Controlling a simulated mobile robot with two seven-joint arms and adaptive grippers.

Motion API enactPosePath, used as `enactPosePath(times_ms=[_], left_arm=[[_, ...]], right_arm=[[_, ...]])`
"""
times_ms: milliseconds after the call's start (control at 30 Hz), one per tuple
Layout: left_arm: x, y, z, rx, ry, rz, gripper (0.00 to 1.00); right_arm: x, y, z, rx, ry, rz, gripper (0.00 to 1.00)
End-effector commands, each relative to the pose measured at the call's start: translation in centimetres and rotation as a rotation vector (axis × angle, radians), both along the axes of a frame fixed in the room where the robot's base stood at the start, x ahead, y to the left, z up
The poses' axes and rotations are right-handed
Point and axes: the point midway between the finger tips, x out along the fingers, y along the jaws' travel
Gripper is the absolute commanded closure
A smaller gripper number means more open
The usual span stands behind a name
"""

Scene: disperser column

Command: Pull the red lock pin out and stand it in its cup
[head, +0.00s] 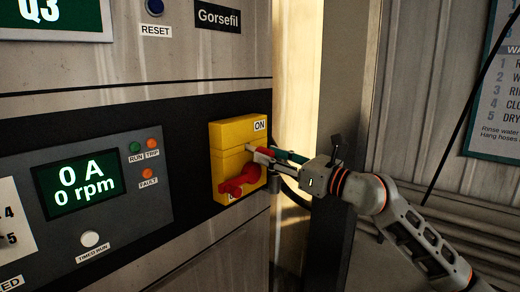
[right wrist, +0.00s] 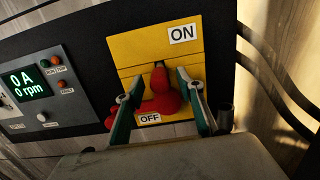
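A yellow switch box (head: 228,134) is on the dark panel band, with ON at its top and OFF at its bottom; it also shows in the right wrist view (right wrist: 138,52). A red rotary handle (head: 240,180) sits on its lower part. A red piece (right wrist: 160,78), apparently the lock pin, stands out above the handle. My right gripper (right wrist: 160,76) is open, with one finger on each side of it and visible gaps. A dark cylinder (right wrist: 225,116), probably the cup, is just right of the box. My left gripper is not in view.
A display panel (head: 75,185) reading 0 A and 0 rpm, with lamps and a button, is left of the box. Dark cables (right wrist: 270,85) run along the right. A dark post (head: 345,110) stands behind my right gripper in the head view.

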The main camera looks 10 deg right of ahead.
Motion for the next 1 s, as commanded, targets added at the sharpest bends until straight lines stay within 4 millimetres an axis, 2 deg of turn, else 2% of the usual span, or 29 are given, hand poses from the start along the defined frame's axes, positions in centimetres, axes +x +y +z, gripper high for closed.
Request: enactPosePath(times_ms=[1000], left_arm=[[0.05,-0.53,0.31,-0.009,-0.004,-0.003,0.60]], right_arm=[[0.03,-0.04,0.00,0.000,0.000,-0.001,0.62]])
